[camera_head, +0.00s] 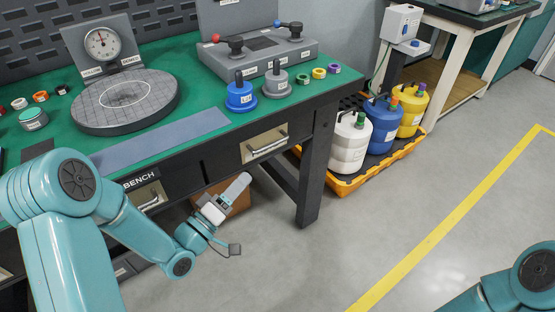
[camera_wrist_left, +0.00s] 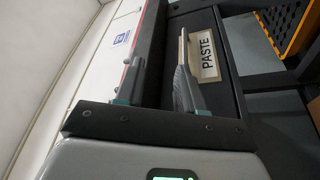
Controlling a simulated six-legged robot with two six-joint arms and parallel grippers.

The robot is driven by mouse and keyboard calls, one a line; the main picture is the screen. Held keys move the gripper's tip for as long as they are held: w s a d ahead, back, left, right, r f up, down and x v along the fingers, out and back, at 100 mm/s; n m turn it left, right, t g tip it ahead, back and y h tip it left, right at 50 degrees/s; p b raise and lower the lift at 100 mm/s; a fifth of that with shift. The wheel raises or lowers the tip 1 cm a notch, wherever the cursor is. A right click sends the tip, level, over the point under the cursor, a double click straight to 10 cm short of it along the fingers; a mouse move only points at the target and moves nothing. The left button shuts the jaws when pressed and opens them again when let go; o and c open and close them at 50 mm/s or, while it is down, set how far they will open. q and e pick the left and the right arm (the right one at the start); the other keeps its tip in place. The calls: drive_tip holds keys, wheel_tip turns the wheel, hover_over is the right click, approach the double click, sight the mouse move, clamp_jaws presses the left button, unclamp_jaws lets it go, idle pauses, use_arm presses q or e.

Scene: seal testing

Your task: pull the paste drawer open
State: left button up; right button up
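The paste drawer shows in the left wrist view as a dark front with a cream label (camera_wrist_left: 205,52) reading PASTE. My left gripper (camera_head: 239,186) is in front of and below that drawer. In the left wrist view the gripper (camera_wrist_left: 158,65) has its fingers apart, one beside the label, with nothing clearly held. My right gripper is out of view.
The green-topped bench (camera_head: 190,70) carries a gauge (camera_head: 102,43), a round plate (camera_head: 125,102) and blue and grey weights. Another handled drawer (camera_head: 148,196) is to the left. A bench leg (camera_head: 315,165) and an orange tray (camera_head: 340,184) with jugs stand right. Floor in front is clear.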

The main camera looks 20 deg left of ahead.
use_arm(q)
wheel_tip(320, 180, down, 5)
drive_tip(key=a+y+b, duration=0.1)
drive_tip(key=a+b, duration=0.2)
drive_tip(key=b, duration=0.1)
drive_tip(key=r+b+x, duration=0.1)
drive_tip(key=x, duration=1.5)
drive_tip(key=shift+b, duration=0.35)
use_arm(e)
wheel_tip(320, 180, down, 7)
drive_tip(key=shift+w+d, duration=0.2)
use_arm(q)
drive_tip(key=shift+d, duration=0.15)
clamp_jaws()
